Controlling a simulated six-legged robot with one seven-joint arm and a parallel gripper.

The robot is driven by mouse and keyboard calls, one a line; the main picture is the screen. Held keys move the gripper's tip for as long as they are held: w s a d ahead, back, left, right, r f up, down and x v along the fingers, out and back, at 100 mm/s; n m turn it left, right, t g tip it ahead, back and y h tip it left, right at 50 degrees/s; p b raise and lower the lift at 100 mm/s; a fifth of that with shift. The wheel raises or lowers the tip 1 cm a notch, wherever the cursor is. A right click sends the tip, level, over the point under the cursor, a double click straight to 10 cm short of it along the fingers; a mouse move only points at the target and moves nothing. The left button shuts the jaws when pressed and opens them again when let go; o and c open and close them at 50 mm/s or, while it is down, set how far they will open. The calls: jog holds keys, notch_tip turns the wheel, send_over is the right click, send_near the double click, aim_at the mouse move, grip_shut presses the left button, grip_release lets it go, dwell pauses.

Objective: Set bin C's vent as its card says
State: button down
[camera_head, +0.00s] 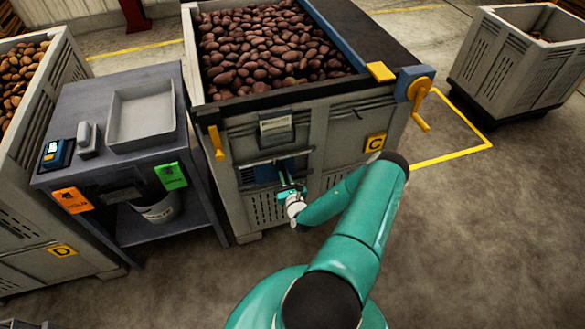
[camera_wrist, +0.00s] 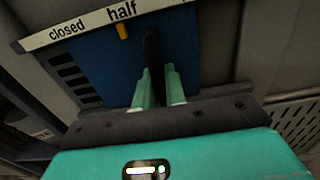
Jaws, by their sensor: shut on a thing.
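Bin C (camera_head: 325,135) is a grey slatted crate full of dark red potatoes, with a yellow C plate (camera_head: 375,142) on its front. A card (camera_head: 275,126) in a dark holder sits on the front; its text is too small to read. Below it is the blue vent slide (camera_head: 265,174). In the wrist view the vent slide (camera_wrist: 100,66) lies under a white scale (camera_wrist: 110,16) reading "closed" and "half"; an orange pointer (camera_wrist: 123,31) is just below "half". My gripper (camera_wrist: 160,87) is shut on the dark upright vent handle (camera_wrist: 152,50); it also shows in the head view (camera_head: 290,190).
A grey side table (camera_head: 85,110) with a tray (camera_head: 142,112), an orange tag and a green tag stands left of bin C. Bin D (camera_head: 40,250) is beyond it. A yellow crank (camera_head: 420,105) juts from bin C's right corner.

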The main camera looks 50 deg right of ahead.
aim_at(267, 173)
jog(key=shift+w+a, duration=0.1)
jog(key=shift+a, duration=0.2)
jog(key=shift+w+a, duration=0.5)
jog(key=shift+a, duration=0.3)
jog(key=shift+w+a, duration=0.45)
jog(key=shift+a, duration=0.4)
jog(key=shift+w+a, duration=0.5)
jog(key=shift+a, duration=0.3)
jog(key=c, duration=0.8)
grip_release()
